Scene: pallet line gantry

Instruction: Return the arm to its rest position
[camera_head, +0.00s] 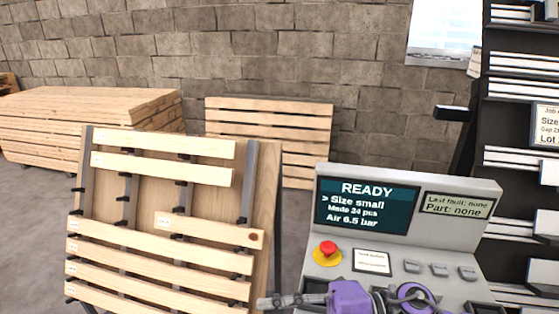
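One of my arms, which I take to be the right, shows purple links at the bottom edge, in front of the control panel (488,205). A grey part that looks like its gripper (290,301) points left, beside the lower right corner of the slatted rack (265,190). Its fingertips are too small and cut off to tell whether they are open or shut, and I see nothing clearly held. My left gripper is out of view.
Several boards (165,144) lie on the rack. Timber stacks (60,125) and a slatted pallet (270,118) stand behind. A dark shelf (490,110) is at right.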

